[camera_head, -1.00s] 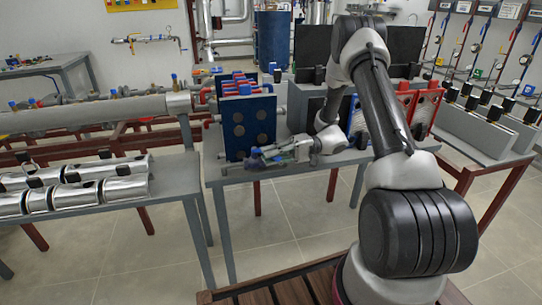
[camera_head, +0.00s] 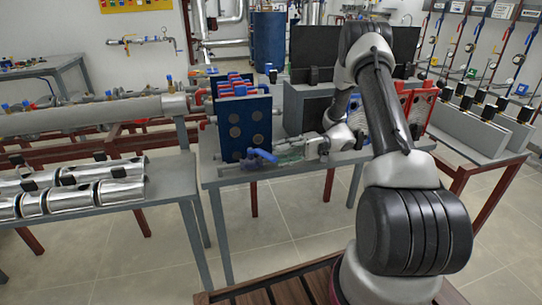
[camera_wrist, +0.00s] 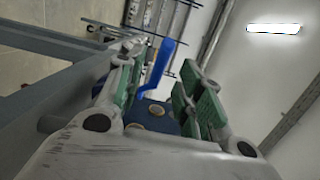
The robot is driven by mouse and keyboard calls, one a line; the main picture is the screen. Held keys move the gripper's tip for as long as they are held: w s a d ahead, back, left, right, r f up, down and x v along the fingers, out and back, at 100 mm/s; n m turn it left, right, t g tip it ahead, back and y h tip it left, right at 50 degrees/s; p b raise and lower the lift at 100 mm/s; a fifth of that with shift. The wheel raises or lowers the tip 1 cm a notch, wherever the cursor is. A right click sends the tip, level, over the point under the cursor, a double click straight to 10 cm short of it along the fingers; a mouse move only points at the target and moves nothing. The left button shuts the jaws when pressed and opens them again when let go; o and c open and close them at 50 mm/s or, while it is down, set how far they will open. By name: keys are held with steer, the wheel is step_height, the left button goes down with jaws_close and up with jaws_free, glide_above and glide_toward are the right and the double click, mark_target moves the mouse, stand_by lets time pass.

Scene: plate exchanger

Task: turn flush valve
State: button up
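The plate exchanger (camera_head: 236,131) stands on the grey table, with dark blue end plates and red and blue pipe stubs. The flush valve's blue lever (camera_head: 262,155) sticks out low at its front. My gripper (camera_head: 288,154) is just right of the lever, pointing left towards it. In the wrist view, the green-padded fingers of my gripper (camera_wrist: 160,80) are spread apart. The blue lever (camera_wrist: 158,66) shows in the gap between them, its far end bent over. I see no finger closed on it. Whether a finger touches it I cannot tell. The valve body is mostly hidden.
The grey table (camera_head: 225,178) has its front edge close below the lever. A left table holds shiny metal cylinders (camera_head: 110,190) and a long grey pipe (camera_head: 90,115). Red-framed units (camera_head: 416,105) stand to the right behind my arm. Open tiled floor lies in front.

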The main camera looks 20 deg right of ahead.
steer(key=shift+d, duration=1.2)
steer(key=shift+f, duration=0.15)
steer(key=c, duration=0.5)
steer(key=s+m, duration=0.1)
steer(key=s+f+h, duration=0.1)
steer(key=s+m+g+h, duration=0.1)
steer(key=shift+d+f+m, duration=0.2)
steer(key=shift+f+m, duration=0.1)
jaws_close()
steer(key=s+d+r+n+t+h, duration=0.1)
steer(key=s+d+r+t+h, duration=0.15)
steer(key=s+r+h, duration=0.75)
steer(key=s+d+r+n+t+h, duration=0.1)
steer(key=s+d+r+t+h, duration=0.15)
steer(key=s+r+h, duration=0.7)
steer(key=w+a+f+n+g, duration=0.2)
steer(key=a+f+n+g, duration=0.25)
steer(key=a+n, duration=0.4)
steer(key=n+t+h, duration=1)
steer(key=n+h, duration=0.3)
steer(key=n, duration=0.2)
glide_toward(261, 154)
steer(key=s+a+f, duration=0.2)
steer(key=s+a, duration=0.3)
steer(key=x, duration=1.3)
steer(key=shift+w+d+f, duration=0.15)
steer(key=shift+w+d, duration=0.05)
steer(key=shift+w, duration=0.3)
